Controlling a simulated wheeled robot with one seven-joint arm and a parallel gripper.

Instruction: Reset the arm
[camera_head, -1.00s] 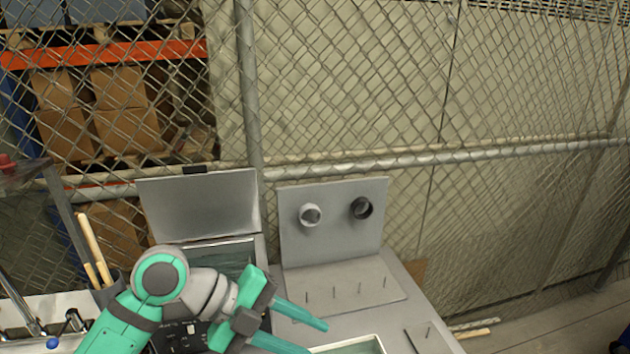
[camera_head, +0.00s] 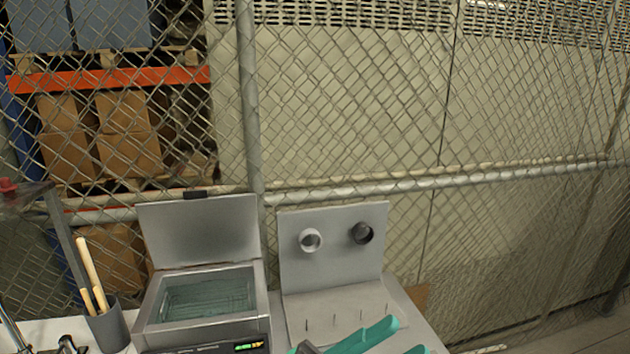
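My gripper (camera_head: 398,338) shows only in part at the bottom edge, in front of the grey stand. Its two teal fingers are spread apart with nothing seen between them, and the rest of the arm is below the picture. The open metal tank (camera_head: 150,308) stands left of it, its lid (camera_head: 200,232) raised and a greenish interior in view. A small green display is on the tank's front.
The grey stand (camera_head: 332,265) has a back plate with two round ports and several upright pins on its base. A grey cup (camera_head: 107,328) with wooden-handled tools stands left of the tank. A chain-link fence (camera_head: 250,110) closes off the back.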

